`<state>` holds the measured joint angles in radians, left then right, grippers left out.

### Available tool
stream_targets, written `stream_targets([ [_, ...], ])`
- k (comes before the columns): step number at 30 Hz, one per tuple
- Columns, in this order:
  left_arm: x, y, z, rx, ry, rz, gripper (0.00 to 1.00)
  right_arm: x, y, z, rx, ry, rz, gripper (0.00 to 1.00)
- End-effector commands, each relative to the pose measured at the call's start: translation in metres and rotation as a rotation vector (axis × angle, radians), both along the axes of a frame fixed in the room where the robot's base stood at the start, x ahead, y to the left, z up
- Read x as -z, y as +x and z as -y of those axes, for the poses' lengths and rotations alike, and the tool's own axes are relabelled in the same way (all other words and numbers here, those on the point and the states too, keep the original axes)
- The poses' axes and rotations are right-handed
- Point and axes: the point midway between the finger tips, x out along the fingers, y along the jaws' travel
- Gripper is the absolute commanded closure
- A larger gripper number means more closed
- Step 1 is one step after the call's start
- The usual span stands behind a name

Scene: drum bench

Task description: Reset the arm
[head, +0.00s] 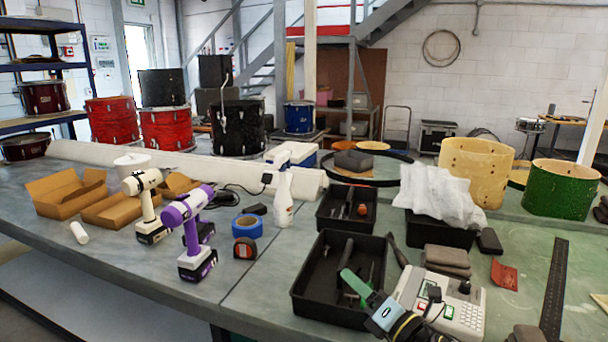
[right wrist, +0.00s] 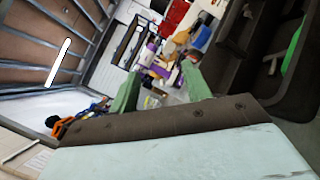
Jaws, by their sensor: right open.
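My right gripper (head: 355,284) comes in from the bottom edge of the head view, with a green finger over the right part of the front black tray (head: 308,305). In the right wrist view its two green fingers (right wrist: 161,80) stand apart with nothing between them. The front tray holds dark tools that I cannot identify. My left gripper is not in view.
A label-printer-like keypad device (head: 440,303) lies right of my gripper. A second black tray (head: 325,219), tape measure (head: 245,248), blue tape (head: 247,226), purple drill (head: 195,240) and white drill (head: 146,205) stand on the bench. Bare bench top (head: 262,285) shows left of the front tray.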

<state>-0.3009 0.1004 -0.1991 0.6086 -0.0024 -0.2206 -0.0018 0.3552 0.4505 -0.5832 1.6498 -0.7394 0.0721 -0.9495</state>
Motion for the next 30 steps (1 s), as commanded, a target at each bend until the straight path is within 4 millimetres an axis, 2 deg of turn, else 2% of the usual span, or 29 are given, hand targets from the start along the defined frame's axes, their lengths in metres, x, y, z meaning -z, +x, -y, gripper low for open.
stream_targets([
  [1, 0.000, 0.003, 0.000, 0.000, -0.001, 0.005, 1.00, 0.007, -0.010, 0.007, 0.072, 0.140, -0.105, 0.52],
  [5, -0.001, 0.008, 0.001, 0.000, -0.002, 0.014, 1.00, 0.034, -0.033, 0.036, 0.279, 0.488, -0.382, 0.52],
  [8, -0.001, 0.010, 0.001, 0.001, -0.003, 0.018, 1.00, 0.063, -0.063, 0.060, 0.448, 0.745, -0.599, 0.52],
  [11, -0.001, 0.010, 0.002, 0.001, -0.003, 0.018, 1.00, 0.097, -0.103, 0.081, 0.630, 0.985, -0.813, 0.52],
  [12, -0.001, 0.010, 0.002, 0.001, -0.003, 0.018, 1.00, 0.110, -0.122, 0.089, 0.706, 1.073, -0.895, 0.52],
  [16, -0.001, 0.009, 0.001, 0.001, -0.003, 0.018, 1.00, 0.142, -0.183, 0.103, 0.929, 1.302, -1.112, 0.52],
  [22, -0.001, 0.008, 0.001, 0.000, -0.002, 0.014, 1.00, 0.165, -0.256, 0.111, 1.190, 1.500, -1.315, 0.52],
  [30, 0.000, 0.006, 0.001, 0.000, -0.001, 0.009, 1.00, 0.172, -0.338, 0.112, 1.486, 1.654, -1.492, 0.52],
])
